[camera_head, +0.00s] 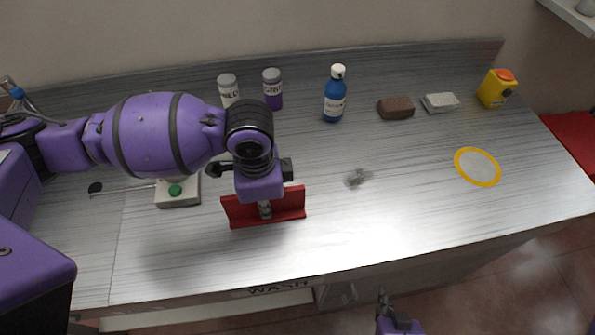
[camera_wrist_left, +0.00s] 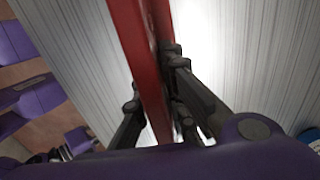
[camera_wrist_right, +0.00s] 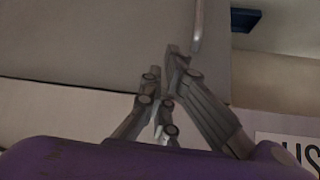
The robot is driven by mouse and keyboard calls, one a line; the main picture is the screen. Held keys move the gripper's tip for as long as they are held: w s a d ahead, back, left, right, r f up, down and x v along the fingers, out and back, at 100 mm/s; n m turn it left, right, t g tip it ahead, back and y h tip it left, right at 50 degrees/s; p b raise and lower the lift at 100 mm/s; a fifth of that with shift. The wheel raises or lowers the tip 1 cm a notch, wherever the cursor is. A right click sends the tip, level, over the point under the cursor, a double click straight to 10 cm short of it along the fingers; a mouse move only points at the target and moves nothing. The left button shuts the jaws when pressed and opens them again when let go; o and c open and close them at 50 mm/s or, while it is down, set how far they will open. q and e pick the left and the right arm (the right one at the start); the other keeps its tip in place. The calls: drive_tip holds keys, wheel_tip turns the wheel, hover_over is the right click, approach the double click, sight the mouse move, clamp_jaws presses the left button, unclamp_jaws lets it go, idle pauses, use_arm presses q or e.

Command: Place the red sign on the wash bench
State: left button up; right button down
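The red sign (camera_head: 289,204) is on or just above the front middle of the wash bench (camera_head: 400,220), its long side running left to right. I cannot tell if it bears on the bench. My left gripper (camera_head: 264,208) reaches down onto it from above. In the left wrist view, the red sign (camera_wrist_left: 142,62) passes between the fingers of my left gripper (camera_wrist_left: 155,85), which are closed on it. My right gripper (camera_head: 383,298) is low in front of the bench's front edge. In the right wrist view, the fingertips of my right gripper (camera_wrist_right: 162,65) are together with nothing between them.
A device with a green button (camera_head: 178,196) lies left of the sign. Bottles, including a blue one (camera_head: 335,97), stand at the back. A brown block (camera_head: 396,108), grey block (camera_head: 440,102), yellow container (camera_head: 496,88) and yellow-rimmed disc (camera_head: 477,167) are right.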

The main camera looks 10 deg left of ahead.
use_arm(q)
drive_tip(key=o, duration=0.4)
drive_tip(key=shift+s, duration=0.15)
wheel_tip(320, 180, up, 12)
drive_tip(key=shift+r+p, duration=0.25)
drive_tip(key=shift+p, duration=0.35)
